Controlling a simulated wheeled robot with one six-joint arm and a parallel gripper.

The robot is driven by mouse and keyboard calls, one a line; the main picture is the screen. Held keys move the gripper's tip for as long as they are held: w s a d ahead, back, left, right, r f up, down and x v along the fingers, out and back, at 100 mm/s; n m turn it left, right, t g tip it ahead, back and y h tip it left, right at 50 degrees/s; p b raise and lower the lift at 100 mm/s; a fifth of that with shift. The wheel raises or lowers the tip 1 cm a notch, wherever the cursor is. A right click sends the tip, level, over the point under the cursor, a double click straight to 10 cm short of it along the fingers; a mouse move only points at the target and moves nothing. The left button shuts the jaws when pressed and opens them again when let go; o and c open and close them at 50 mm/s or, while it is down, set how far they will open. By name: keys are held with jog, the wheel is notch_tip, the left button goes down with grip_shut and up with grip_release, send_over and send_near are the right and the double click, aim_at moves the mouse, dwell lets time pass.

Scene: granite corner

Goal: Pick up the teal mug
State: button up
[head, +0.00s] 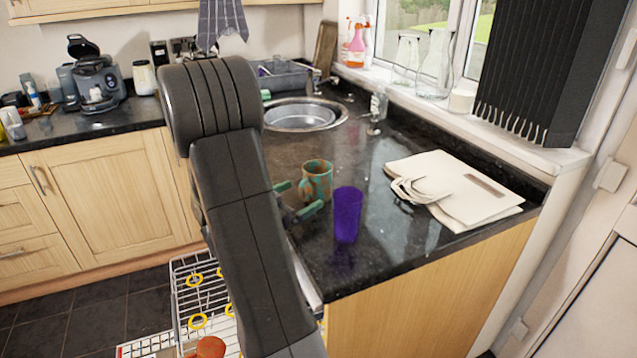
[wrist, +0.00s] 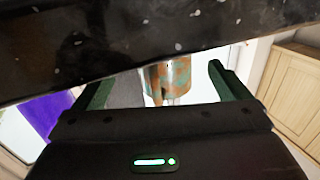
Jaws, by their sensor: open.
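The teal mug (head: 317,180), mottled with brown, stands upright on the black granite counter. My gripper (head: 297,199) is open and empty, low over the counter at the mug's near left side. Its green fingers point toward the mug. In the wrist view, which looks upside down, the mug (wrist: 172,78) shows between the two spread fingers of my gripper (wrist: 163,77). Its handle appears to face the gripper. I cannot tell whether the fingertips reach past the mug's near side.
A purple cup (head: 347,214) stands close to the mug, at its near right; it shows at left in the wrist view (wrist: 50,112). A cream bag (head: 455,190) lies flat to the right. A round sink (head: 300,116) is behind. The counter (head: 377,250) ends in front.

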aim_at(307, 189)
jog(key=shift+p+x, duration=0.3)
jog(key=shift+x, duration=2.45)
jog(key=shift+w+a+r, duration=0.1)
jog(key=shift+w+a, duration=0.05)
jog(key=shift+w, duration=0.05)
jog(key=c, duration=1.3)
